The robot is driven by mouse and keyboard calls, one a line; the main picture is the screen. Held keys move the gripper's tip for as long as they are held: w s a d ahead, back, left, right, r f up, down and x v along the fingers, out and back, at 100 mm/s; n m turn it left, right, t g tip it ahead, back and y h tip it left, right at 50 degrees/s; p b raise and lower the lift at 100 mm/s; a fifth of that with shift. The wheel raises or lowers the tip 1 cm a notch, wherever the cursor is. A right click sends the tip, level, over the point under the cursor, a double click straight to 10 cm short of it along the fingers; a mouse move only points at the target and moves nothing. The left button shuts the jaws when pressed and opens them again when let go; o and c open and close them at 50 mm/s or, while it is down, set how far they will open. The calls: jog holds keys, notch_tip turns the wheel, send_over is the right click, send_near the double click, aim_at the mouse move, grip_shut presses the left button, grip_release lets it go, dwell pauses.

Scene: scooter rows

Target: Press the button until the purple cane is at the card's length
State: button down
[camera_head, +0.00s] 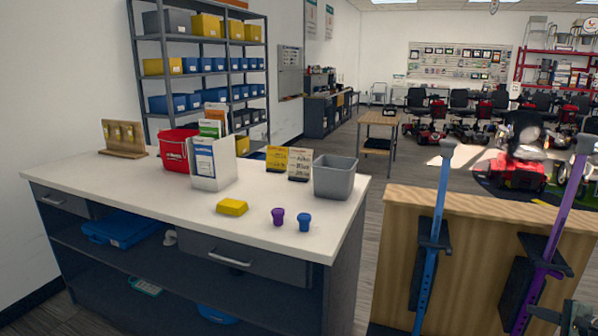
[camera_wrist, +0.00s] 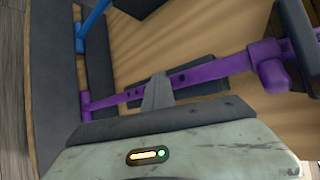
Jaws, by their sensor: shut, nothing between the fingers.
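The purple cane (camera_head: 560,215) stands tilted in a black holder on a wooden panel at the right in the head view. In the wrist view the purple cane (camera_wrist: 215,68) runs across the picture, with small dark holes along its shaft and a thicker purple collar (camera_wrist: 268,63) at the right. My gripper (camera_wrist: 157,92) is shut and empty, its tips over the shaft; I cannot tell whether they touch. No button stands out clearly. A yellow card (camera_head: 277,158) and a pale card (camera_head: 299,165) stand on the counter, their print too small to read.
A blue cane (camera_head: 431,235) stands left of the purple one on the wooden panel (camera_head: 480,240). The white counter (camera_head: 130,185) holds a purple piece (camera_head: 278,216), a blue piece (camera_head: 304,221), a yellow block (camera_head: 232,207) and a grey bin (camera_head: 336,176). Floor shows between counter and panel.

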jog(key=shift+w+r, duration=0.15)
jog(key=shift+w, duration=0.05)
jog(key=shift+s+a, duration=0.35)
jog(key=shift+s, duration=0.45)
jog(key=s+a, duration=0.2)
jog(key=s, duration=0.3)
jog(key=shift+s+a+f, duration=0.2)
jog(key=shift+s+a, duration=0.05)
jog(key=shift+s, duration=0.05)
dwell(1.4)
